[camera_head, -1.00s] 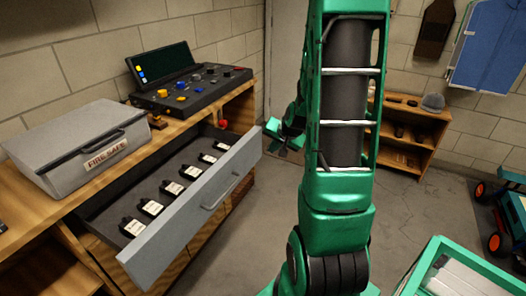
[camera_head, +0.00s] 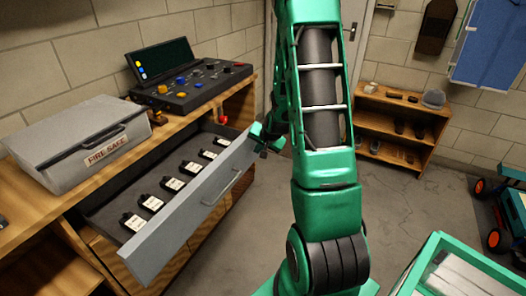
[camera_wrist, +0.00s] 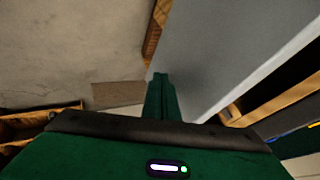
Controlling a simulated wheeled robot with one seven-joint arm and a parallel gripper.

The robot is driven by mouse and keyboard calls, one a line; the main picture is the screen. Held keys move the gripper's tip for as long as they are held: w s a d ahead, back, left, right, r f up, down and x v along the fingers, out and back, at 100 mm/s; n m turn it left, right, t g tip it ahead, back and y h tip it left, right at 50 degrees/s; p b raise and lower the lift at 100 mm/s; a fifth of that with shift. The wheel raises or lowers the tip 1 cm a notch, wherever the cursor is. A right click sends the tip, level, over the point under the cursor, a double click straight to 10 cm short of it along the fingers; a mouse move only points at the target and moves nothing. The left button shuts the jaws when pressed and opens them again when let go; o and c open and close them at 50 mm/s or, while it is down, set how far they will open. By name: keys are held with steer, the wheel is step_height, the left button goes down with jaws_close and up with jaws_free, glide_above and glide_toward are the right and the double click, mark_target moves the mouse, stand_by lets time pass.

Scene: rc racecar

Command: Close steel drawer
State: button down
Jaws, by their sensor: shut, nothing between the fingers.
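The steel drawer (camera_head: 192,219) stands pulled out from the wooden workbench, with a grey front panel, a bar handle and several labelled black items inside. In the wrist view its grey front (camera_wrist: 225,50) fills the upper right. My gripper (camera_head: 262,142) is at the far end of the drawer front, partly hidden by my arm. In the wrist view my gripper (camera_wrist: 160,80) shows with its green fingers together and empty, close beside the grey panel. I cannot tell whether they touch it.
A grey fire safe box (camera_head: 80,142) and a black control console (camera_head: 190,85) sit on the workbench top. A low wooden shelf (camera_head: 400,125) stands at the back wall. A green-rimmed crate (camera_head: 440,240) is at the lower right. The floor before the drawer is clear.

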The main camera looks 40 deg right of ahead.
steer(key=shift+w+a, duration=0.1)
steer(key=shift+w, duration=0.15)
